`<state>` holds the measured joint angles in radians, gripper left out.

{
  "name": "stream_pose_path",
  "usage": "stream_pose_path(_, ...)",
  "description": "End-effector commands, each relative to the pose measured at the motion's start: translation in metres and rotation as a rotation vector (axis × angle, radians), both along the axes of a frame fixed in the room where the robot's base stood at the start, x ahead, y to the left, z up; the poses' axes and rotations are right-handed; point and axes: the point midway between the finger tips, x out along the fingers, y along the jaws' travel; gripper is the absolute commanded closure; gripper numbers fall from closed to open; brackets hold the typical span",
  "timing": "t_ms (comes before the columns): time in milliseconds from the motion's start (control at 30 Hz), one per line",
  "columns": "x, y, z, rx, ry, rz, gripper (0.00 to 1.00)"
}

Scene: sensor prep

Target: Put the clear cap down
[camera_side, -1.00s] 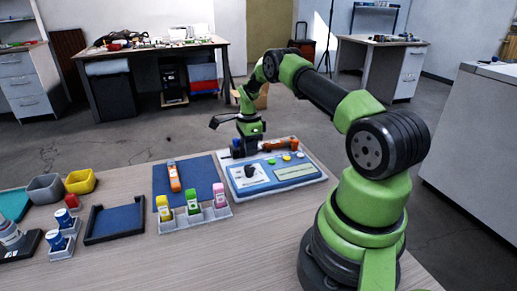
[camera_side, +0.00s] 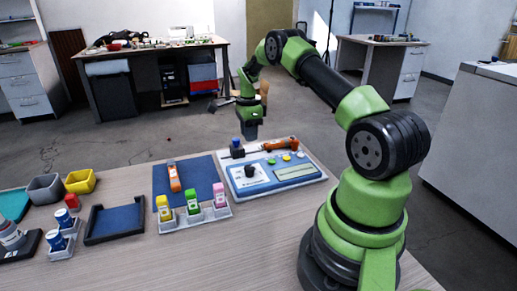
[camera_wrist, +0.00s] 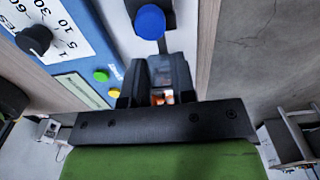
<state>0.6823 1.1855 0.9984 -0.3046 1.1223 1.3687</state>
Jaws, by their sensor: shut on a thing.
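My gripper (camera_side: 250,134) is held above the back of the blue-and-white meter (camera_side: 240,186), pointing down. In the wrist view the two dark fingers of my gripper (camera_wrist: 158,88) are closed around a see-through greyish piece, the clear cap (camera_wrist: 160,72). Orange and white show through or below it. The cap cannot be made out in the side view. A round blue top (camera_wrist: 150,22) lies just beyond the fingertips in the wrist view; it also shows in the side view (camera_side: 236,142) at the meter's back left, apart from my gripper.
An orange-handled tool (camera_side: 280,145) lies along the meter's back. Left of the meter are a blue mat (camera_side: 205,172) with an orange item, a rack (camera_side: 195,219) of colored-cap bottles, and a dark-framed tray (camera_side: 116,220). The tray and the front tabletop are clear.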

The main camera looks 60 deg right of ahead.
Motion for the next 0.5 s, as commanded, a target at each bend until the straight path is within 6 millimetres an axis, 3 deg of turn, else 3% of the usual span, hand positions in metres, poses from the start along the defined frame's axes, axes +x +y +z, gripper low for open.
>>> stream_pose_path(500,0.0,0.0,0.0078,0.0,0.0,0.0,0.89)
